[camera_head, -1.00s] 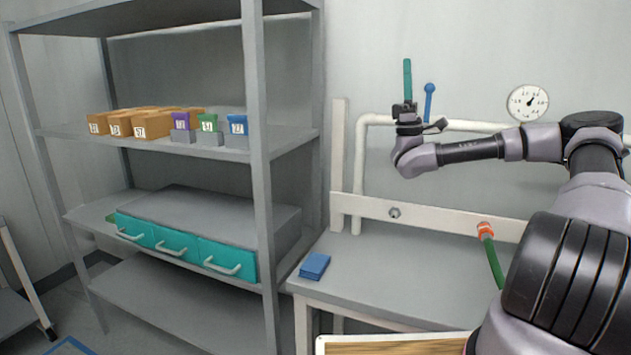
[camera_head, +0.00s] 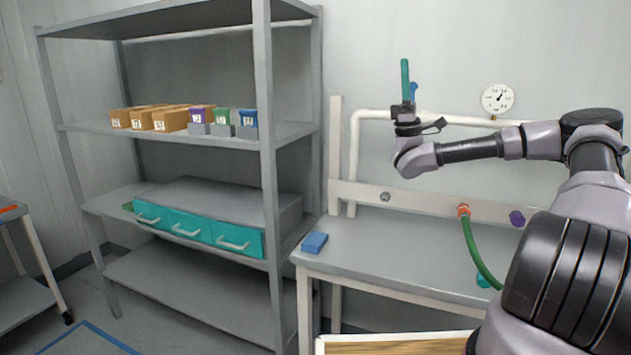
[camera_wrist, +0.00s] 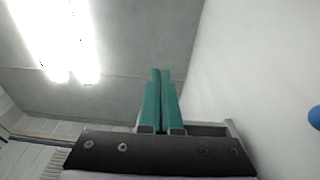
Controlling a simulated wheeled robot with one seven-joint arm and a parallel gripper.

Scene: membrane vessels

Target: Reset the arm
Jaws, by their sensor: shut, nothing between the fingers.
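My gripper (camera_head: 405,80) points straight up in the head view, in front of the back wall and above the bench. Its two green fingers are together with nothing between them. In the wrist view my gripper (camera_wrist: 160,72) points up towards the ceiling lights, fingers side by side and empty. My arm reaches in from the right, its forearm roughly level and the wrist bent upward.
A grey shelf (camera_head: 265,120) on the left holds cardboard boxes, coloured bins and teal drawers (camera_head: 190,226). The bench (camera_head: 390,255) carries a blue item (camera_head: 314,243) and a green hose (camera_head: 472,245). A white pipe (camera_head: 353,165) and gauge (camera_head: 497,99) are on the wall behind.

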